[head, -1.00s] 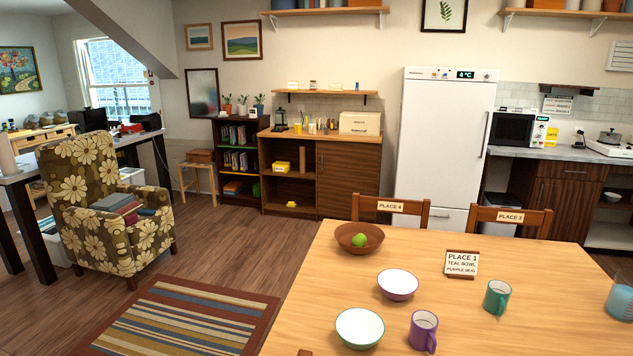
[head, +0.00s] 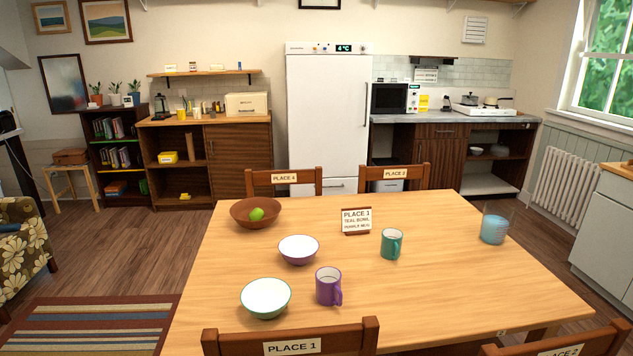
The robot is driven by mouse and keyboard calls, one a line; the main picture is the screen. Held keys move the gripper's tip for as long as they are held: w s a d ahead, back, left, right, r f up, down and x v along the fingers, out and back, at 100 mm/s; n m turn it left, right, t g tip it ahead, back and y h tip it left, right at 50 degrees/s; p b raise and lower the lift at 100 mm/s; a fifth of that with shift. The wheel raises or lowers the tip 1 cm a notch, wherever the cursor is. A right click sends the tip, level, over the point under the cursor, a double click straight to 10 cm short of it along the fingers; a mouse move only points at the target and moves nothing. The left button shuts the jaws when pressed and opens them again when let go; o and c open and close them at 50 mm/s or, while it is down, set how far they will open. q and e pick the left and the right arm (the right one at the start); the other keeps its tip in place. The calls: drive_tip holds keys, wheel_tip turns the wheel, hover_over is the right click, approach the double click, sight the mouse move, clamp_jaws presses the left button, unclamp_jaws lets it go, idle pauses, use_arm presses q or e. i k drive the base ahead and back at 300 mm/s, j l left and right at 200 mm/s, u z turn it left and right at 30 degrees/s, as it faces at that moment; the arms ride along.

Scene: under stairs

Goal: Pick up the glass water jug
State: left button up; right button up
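The glass water jug (head: 494,228) stands on the right part of the wooden dining table (head: 440,285), near its right edge. It is clear, with a pale blue lower part. Nothing stands in front of it. Neither of my grippers shows in the head view.
On the table are a teal mug (head: 391,244), a purple mug (head: 328,287), a teal-rimmed bowl (head: 266,297), a purple-rimmed bowl (head: 299,249), a brown bowl (head: 243,215) with a green fruit and a sign (head: 356,220). Chairs (head: 290,340) line the near and far sides.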

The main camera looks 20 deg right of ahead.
sight(497, 216)
drive_tip(key=z, duration=1.7)
